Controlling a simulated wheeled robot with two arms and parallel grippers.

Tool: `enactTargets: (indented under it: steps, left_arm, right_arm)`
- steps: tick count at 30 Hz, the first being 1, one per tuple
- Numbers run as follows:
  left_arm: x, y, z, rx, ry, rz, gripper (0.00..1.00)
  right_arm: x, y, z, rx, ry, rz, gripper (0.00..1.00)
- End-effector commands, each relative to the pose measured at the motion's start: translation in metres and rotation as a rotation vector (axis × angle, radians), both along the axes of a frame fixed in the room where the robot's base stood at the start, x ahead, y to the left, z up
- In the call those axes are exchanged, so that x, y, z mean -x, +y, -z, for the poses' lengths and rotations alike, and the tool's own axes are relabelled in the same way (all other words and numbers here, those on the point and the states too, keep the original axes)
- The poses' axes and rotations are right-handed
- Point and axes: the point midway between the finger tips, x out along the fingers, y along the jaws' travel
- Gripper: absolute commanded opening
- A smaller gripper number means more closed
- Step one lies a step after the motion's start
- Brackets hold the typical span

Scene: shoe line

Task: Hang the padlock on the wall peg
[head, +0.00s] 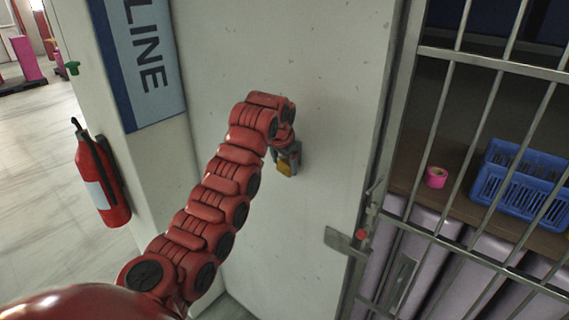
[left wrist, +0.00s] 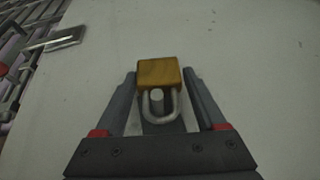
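The padlock has a brass-yellow body (left wrist: 158,73) and a grey shackle. In the left wrist view its shackle loops around a short grey peg (left wrist: 158,98). Whether the peg bears its weight I cannot tell. In the head view the padlock (head: 284,169) shows small against the pale wall, below my left wrist. My left gripper (left wrist: 160,78) has one finger on each side of the padlock body, with a narrow gap showing at each side. In the head view the left gripper (head: 287,158) is partly hidden by my arm, and the peg is hidden. My right gripper is not in view.
The pale wall (head: 330,70) is bare around the padlock. To the right are a barred gate (head: 490,62) and its latch (head: 345,241). Behind the bars are a blue basket (head: 520,185) and pink tape (head: 436,177). A fire extinguisher (head: 100,180) hangs at left.

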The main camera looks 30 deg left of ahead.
Motion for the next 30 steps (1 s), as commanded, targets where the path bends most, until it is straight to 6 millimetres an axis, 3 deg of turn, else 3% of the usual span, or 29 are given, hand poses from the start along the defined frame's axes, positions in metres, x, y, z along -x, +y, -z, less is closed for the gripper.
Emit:
enactTargets:
  steps: [1,4,14,18,22,28,30]
  left_arm:
    - [0.0,0.0,0.0,0.0,0.0,0.0,0.83]
    - [0.0,0.0,0.0,0.0,0.0,0.0,1.0]
    - [0.002,-0.001,-0.004,-0.001,0.0,0.0,1.0]
    - [0.01,-0.005,-0.021,-0.002,-0.003,0.001,1.0]
    - [0.023,-0.008,-0.05,-0.007,-0.005,-0.002,1.0]
    - [0.036,-0.013,-0.08,-0.005,0.0,-0.003,1.0]
    - [0.043,-0.015,-0.103,-0.007,-0.001,-0.004,1.0]
  right_arm:
    - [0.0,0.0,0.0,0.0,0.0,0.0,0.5]
    - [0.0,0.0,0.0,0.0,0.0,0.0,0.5]
    - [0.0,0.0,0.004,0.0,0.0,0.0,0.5]
    - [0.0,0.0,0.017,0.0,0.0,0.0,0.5]
    - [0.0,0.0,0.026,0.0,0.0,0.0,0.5]
    - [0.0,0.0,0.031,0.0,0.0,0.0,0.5]
    - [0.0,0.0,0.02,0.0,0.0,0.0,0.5]
